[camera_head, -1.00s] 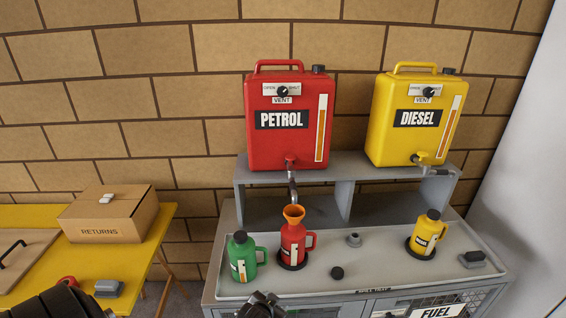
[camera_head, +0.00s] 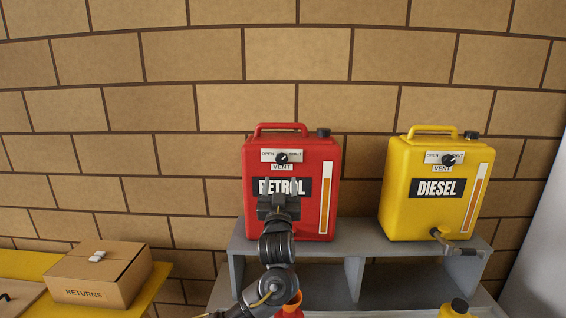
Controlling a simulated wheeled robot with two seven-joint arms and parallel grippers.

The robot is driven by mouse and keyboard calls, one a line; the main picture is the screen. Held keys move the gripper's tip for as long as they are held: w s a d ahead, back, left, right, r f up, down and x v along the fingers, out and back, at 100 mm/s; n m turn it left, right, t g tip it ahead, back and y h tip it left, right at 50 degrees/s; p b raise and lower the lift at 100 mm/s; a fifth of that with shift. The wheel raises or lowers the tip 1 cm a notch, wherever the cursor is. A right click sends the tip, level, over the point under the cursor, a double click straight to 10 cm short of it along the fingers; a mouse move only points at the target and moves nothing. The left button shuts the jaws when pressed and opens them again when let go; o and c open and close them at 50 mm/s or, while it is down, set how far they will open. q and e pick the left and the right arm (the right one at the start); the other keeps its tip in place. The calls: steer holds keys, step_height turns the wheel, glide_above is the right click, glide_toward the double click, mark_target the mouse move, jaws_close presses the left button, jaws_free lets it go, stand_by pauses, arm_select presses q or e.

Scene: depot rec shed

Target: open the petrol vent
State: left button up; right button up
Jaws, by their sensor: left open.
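The red petrol tank (camera_head: 300,218) stands on the grey shelf against the brick wall. Its vent knob (camera_head: 282,157) is black, on a white plate marked OPEN on the left and SHUT on the right. The knob's pointer appears turned toward the SHUT side. My left gripper (camera_head: 279,184) is in front of the tank's PETROL label, just below the vent knob, with its fingers pointing up and apart. It is open and empty, and no contact with the knob shows. The arm hides the tank's tap. My right gripper is out of view.
A yellow diesel tank (camera_head: 408,220) with its own vent knob (camera_head: 448,160) stands to the right on the grey shelf (camera_head: 354,272). A returns box (camera_head: 92,280) sits on the yellow table at left.

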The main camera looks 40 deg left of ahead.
mark_target(281, 161)
arm_select(q)
steer(key=p+x, duration=0.4)
steer(key=x, duration=0.5)
steer(key=shift+w+a+r, duration=0.15)
steer(key=shift+w+a, duration=0.05)
steer(key=shift+w, duration=0.2)
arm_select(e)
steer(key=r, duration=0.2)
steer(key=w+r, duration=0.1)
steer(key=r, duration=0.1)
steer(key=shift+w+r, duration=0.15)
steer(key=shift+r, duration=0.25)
arm_select(q)
steer(key=shift+a, duration=0.1)
